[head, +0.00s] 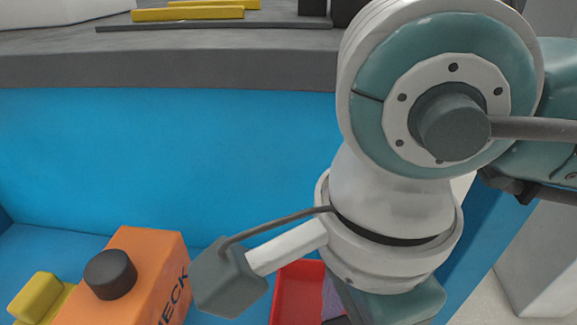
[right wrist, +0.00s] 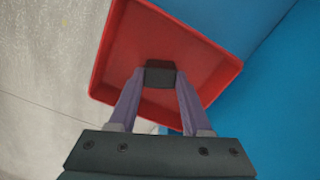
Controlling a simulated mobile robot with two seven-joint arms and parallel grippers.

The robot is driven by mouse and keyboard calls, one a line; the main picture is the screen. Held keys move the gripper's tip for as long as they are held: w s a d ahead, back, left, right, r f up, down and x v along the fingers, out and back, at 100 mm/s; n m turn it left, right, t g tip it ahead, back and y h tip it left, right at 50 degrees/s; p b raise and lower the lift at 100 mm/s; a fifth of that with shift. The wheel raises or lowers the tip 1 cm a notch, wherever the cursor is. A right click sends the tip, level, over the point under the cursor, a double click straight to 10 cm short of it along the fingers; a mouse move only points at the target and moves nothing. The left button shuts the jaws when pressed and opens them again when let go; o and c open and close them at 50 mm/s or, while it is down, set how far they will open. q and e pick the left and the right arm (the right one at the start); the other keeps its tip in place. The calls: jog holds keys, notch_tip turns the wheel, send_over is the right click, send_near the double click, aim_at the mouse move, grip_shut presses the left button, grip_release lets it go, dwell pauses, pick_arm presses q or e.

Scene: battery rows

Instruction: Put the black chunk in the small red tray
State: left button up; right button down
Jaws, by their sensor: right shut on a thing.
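The black chunk (right wrist: 160,76) is held between the purple fingertips of my right gripper (right wrist: 160,84) in the right wrist view. That gripper is shut on it. The small red tray (right wrist: 122,45) lies beyond the chunk in that view, and the chunk appears against its inside. I cannot tell whether the chunk touches the tray. In the head view part of the red tray (head: 290,285) shows at the bottom, next to a purple finger and partly hidden by my right arm. My left gripper is not in view.
An orange box (head: 150,255) with a dark round knob (head: 110,274) stands left of the tray in the head view. A yellow block (head: 37,294) is further left. A blue wall (head: 160,150) rises behind, with a dark grey ledge (head: 200,68) above it bearing yellow bars (head: 190,13).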

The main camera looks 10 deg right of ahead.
jog(key=shift+f, duration=0.1)
jog(key=shift+c, duration=1.7)
grip_release()
jog(key=shift+r, duration=0.55)
notch_tip(320, 180, up, 11)
jog(key=p, duration=0.4)
jog(key=shift+r, duration=0.15)
